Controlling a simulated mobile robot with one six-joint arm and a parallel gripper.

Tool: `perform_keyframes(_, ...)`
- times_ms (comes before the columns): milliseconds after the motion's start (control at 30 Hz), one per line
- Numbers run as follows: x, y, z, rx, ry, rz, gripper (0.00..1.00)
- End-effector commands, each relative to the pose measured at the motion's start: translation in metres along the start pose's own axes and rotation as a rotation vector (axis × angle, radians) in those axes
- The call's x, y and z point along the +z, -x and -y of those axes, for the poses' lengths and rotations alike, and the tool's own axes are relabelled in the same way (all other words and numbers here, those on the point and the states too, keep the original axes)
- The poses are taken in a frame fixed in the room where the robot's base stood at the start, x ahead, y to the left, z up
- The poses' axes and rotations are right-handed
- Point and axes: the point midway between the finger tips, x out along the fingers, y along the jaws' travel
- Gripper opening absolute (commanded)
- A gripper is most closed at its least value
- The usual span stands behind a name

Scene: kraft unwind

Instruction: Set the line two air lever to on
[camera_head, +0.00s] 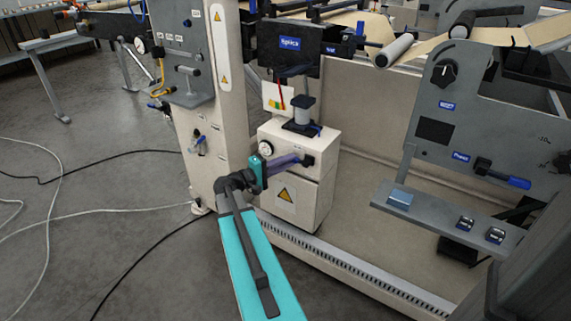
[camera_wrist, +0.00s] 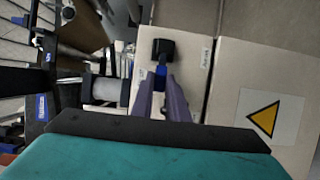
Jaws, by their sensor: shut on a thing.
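A lever with a black hub (camera_head: 308,160) and a blue handle sits on the front of the beige cabinet (camera_head: 317,190). In the wrist view its black hub (camera_wrist: 163,48) and a short piece of its blue handle (camera_wrist: 161,71) show. My gripper (camera_head: 298,160) has its purple fingers on the handle, and they hide most of it. In the wrist view my gripper (camera_wrist: 161,80) is closed around the handle just below the hub. A small label (camera_wrist: 205,58) beside the lever is too small to read.
A round gauge (camera_head: 266,148) is on the same cabinet, left of the lever. A beige post (camera_head: 228,90) stands to the left. Another blue-handled lever (camera_head: 515,182) is on the grey panel at the right. Hoses (camera_head: 95,212) lie on the floor.

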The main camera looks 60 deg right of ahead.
Motion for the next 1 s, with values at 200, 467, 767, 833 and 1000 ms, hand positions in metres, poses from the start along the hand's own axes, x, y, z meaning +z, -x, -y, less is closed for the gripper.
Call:
perform_keyframes(200,0.001,0.003,0.001,0.001,0.004,0.001,0.00)
perform_keyframes(467,-0.001,-0.002,0.004,0.023,0.057,0.000,0.00)
perform_keyframes(767,0.000,-0.003,0.016,0.095,0.229,-0.001,0.00)
perform_keyframes(833,0.001,-0.004,0.019,0.117,0.283,-0.002,0.00)
perform_keyframes(1000,0.005,-0.005,0.029,0.177,0.430,-0.001,0.00)
